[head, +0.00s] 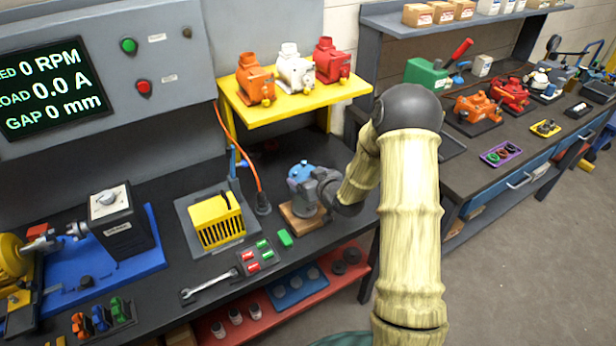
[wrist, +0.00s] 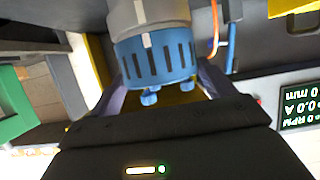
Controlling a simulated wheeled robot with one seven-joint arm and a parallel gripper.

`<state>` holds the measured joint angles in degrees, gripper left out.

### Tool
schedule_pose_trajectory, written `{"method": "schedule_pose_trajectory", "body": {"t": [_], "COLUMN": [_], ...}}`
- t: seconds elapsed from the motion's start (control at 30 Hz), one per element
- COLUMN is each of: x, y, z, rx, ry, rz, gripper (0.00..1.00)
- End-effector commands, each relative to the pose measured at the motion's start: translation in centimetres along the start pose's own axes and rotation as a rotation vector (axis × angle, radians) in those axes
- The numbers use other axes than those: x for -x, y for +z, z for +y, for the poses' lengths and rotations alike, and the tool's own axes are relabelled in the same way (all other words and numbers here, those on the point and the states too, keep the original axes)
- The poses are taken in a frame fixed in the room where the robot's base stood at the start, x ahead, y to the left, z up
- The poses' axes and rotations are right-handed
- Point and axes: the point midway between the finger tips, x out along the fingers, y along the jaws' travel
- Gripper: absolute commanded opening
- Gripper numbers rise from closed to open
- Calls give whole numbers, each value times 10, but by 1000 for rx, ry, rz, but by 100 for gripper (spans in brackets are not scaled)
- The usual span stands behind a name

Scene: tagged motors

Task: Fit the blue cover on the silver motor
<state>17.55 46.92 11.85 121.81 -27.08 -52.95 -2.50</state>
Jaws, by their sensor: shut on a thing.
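The blue cover (wrist: 158,62) has dark slots around its side and small blue lugs on its end. It sits between the fingers of my gripper (wrist: 158,88) in the wrist view. The silver motor (wrist: 148,13) meets the cover's other end, with no clear gap showing. In the head view, the blue cover (head: 301,169) is on top of the silver motor (head: 299,192), which stands upright on a wooden base (head: 300,217). My gripper (head: 316,180) reaches in from the right, shut on the cover. The finger contacts are partly hidden.
A yellow slotted block (head: 216,222) on a grey plate is left of the motor. An orange cable (head: 240,150) hangs behind. A yellow shelf (head: 295,105) with orange, white and red motors is above.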

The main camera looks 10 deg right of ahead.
Motion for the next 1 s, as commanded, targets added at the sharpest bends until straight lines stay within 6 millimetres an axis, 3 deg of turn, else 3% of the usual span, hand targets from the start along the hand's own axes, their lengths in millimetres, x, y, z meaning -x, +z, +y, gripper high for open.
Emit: {"method": "schedule_pose_trajectory", "body": {"t": [0.4, 0.43, 0.5, 0.87, 1.0], "x": [-3, -2, -2, 0, 14], "y": [5, 5, 5, 2, 4], "z": [0, 0, 1, 2, 2], "rx": [1, 0, 0, 0, 0], "ry": [1, 1, 2, 3, 5], "rz": [3, 1, 1, 1, 2], "gripper": [50, 86, 99, 100, 100]}}
